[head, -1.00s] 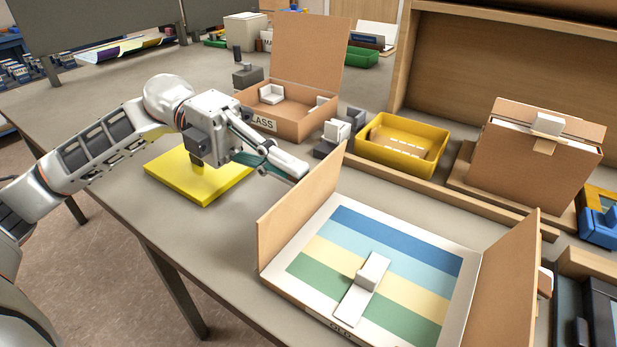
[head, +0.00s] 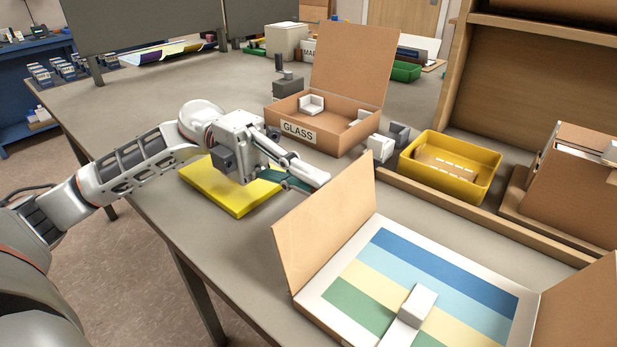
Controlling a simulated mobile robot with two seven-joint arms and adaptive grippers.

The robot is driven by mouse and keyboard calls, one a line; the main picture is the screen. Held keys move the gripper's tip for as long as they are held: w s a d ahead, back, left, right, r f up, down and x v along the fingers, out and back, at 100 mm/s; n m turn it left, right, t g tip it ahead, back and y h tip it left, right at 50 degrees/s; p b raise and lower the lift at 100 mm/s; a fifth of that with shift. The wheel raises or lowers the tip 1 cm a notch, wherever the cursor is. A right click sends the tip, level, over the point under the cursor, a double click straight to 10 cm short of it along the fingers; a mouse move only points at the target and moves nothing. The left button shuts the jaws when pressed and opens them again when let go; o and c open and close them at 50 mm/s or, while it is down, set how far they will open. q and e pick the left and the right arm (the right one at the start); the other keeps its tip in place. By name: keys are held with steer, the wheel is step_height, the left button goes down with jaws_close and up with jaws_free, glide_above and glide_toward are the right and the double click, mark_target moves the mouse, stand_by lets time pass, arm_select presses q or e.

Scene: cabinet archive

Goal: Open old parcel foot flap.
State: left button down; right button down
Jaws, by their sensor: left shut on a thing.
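The old parcel (head: 312,303) is a shallow cardboard box at the lower right, cut off by the frame. Inside lies a striped panel (head: 434,258) in blue, pale yellow and green, with a white block (head: 418,303) on it. Its left flap (head: 330,225) stands up, leaning slightly outward. Another raised flap (head: 582,310) shows at the right edge. My left gripper (head: 318,180) is at the top edge of the left flap, on its far side, and is shut on it; the exact contact is partly hidden. My right gripper is not in view.
A yellow pad (head: 215,188) lies under my left arm. Behind are an open box marked GLASS (head: 290,128), a yellow bin (head: 425,180) and small grey-white blocks (head: 380,148). A wooden ledge (head: 470,212) runs behind the parcel. The table's front edge is close on the left.

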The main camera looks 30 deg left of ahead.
arm_select(q)
steer(key=shift+s+d+f, duration=0.1)
steer(key=shift+d+f, duration=0.05)
steer(key=shift+f, duration=0.6)
steer(key=c, duration=2.2)
jaws_free()
steer(key=shift+c, duration=0.2)
steer(key=shift+r, duration=0.35)
steer(key=a, duration=0.4)
steer(key=w+a, duration=0.1)
steer(key=a, duration=0.3)
steer(key=w+a, duration=0.1)
steer(key=a, duration=0.3)
steer(key=shift+s, duration=0.1)
